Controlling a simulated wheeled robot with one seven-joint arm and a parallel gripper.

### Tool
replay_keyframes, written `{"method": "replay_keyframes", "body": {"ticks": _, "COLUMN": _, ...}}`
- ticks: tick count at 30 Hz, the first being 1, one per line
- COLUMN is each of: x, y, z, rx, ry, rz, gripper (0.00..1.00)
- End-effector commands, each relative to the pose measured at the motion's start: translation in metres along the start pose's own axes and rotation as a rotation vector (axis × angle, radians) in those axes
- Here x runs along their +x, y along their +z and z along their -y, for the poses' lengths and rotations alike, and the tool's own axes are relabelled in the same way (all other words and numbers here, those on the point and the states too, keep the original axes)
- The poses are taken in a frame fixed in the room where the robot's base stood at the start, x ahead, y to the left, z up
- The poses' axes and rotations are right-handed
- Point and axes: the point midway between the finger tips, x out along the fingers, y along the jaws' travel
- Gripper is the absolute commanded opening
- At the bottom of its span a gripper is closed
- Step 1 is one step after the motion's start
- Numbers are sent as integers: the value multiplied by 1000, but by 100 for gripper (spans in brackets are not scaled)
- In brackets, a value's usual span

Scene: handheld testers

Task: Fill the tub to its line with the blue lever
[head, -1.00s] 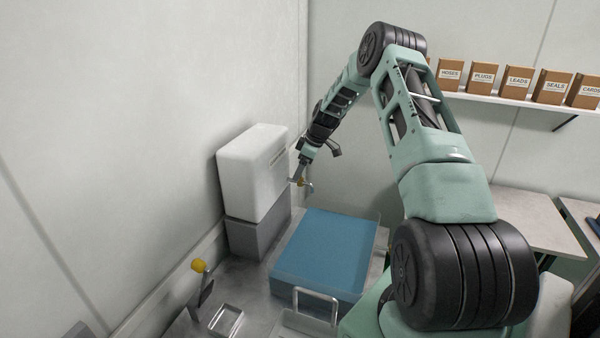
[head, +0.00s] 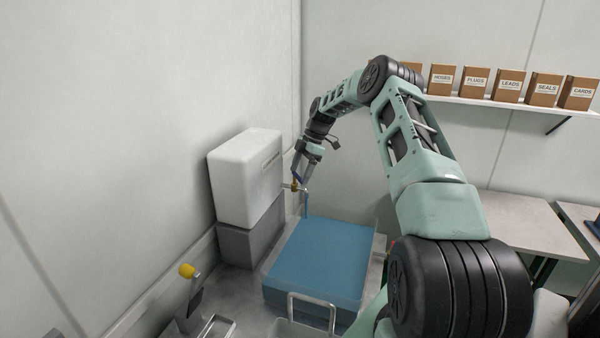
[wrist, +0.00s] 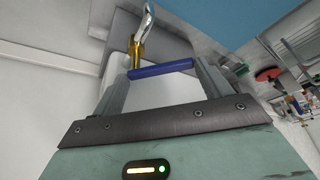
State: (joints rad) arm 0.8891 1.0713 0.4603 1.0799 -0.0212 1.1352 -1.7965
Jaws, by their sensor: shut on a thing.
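The blue lever (wrist: 160,69) lies across between my two fingertips in the wrist view. My gripper (head: 297,182) is shut on it, at the brass tap (head: 294,187) on the white tank (head: 245,180). The tap and its bright spout (wrist: 148,22) also show in the wrist view. A thin blue stream (head: 306,203) falls from the spout into the clear tub (head: 312,308) below. Blue water (head: 322,252) covers the tub's whole area. I cannot make out the fill line or the level against it.
The tank stands on a grey block (head: 250,243) against the left wall. A yellow-knobbed lever (head: 187,271) stands at front left. A handled metal tray (head: 312,297) is in front of the tub. Labelled boxes (head: 510,86) line the shelf at back right.

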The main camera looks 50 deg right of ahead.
Motion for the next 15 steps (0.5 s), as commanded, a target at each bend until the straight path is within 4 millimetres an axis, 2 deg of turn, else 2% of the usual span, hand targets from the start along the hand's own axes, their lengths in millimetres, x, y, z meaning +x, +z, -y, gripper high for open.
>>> {"method": "replay_keyframes", "body": {"ticks": 13, "x": -1, "y": 0, "z": 0, "rx": -9, "ry": -2, "rz": 0, "gripper": 36}}
{"method": "replay_keyframes", "body": {"ticks": 14, "x": -1, "y": 0, "z": -1, "rx": -9, "ry": -2, "rz": 0, "gripper": 83}}
{"method": "replay_keyframes", "body": {"ticks": 15, "x": -1, "y": 0, "z": -1, "rx": -9, "ry": -2, "rz": 0, "gripper": 94}}
